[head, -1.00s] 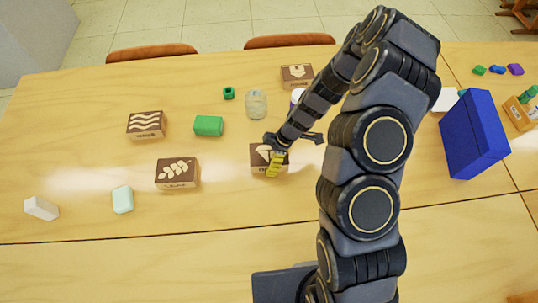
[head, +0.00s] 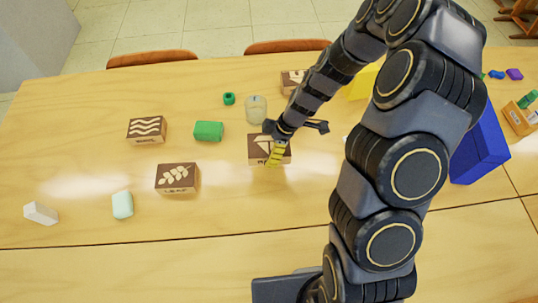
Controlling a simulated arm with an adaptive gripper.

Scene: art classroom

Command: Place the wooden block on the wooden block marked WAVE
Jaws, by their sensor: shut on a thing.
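The WAVE block (head: 147,130) has a dark brown top with pale wavy lines and lies flat on the table at the left. Its small front lettering is too fine to read. My gripper (head: 276,151) is at a wooden block with a sail-like mark (head: 257,149), to the right of the WAVE block. It is shut on this block, which seems slightly off the table. A yellow striped finger covers part of the block's top and front. The other finger is hard to make out.
Another marked block (head: 291,79) is partly behind my arm. A blue box (head: 482,150) stands right. The WAVE block's top is clear.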

